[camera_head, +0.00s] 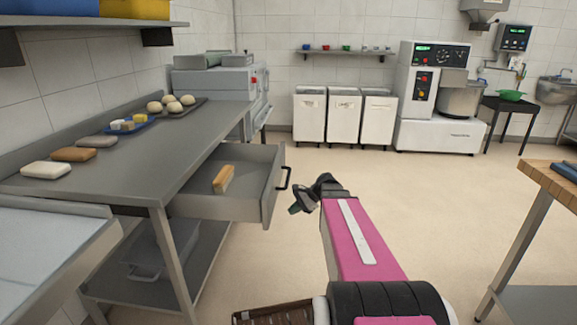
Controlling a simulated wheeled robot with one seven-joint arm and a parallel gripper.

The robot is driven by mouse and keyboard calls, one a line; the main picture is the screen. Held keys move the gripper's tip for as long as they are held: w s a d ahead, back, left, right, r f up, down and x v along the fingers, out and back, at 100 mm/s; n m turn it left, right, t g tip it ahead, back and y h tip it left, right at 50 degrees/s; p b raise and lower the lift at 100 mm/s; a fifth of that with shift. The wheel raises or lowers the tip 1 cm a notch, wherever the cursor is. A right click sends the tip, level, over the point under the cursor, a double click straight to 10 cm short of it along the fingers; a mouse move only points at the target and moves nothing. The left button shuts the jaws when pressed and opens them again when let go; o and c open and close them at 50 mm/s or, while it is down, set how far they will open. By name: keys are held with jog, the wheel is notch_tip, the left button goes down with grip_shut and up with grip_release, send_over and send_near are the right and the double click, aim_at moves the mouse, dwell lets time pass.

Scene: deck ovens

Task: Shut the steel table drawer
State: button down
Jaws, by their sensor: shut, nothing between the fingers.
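The steel table drawer (262,196) is pulled out of the grey steel table (185,155) on the left. Its dark handle (285,179) is on the front panel, facing right. A small tan and orange brush-like item (223,179) lies inside the drawer. My gripper (297,203) is just right of the drawer front, near and slightly below the handle. A small gap shows between them in the picture. My pink arm reaches up from the bottom right. The fingers look dark and closed, with nothing seen in them.
Dough balls (171,104), a blue tray (130,126) and several loaf-like blocks lie on the table top. A grey lidded container (160,250) sits on the lower shelf. A wooden-topped table (553,178) stands at right. White bins (343,117) line the back wall. The floor between is clear.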

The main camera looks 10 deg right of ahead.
aim_at(215, 168)
jog(key=w+d+r+m+t+y, duration=0.4)
jog(key=w+d+r+m+y, duration=0.45)
jog(key=d+r, duration=0.55)
jog(key=w+f+x, duration=0.1)
jog(key=x, duration=1.3)
jog(key=shift+h, duration=0.45)
jog(key=shift+f, duration=0.1)
jog(key=x, duration=3.2)
jog(key=shift+w+a, duration=0.1)
jog(key=shift+w, duration=0.35)
jog(key=shift+a, duration=0.1)
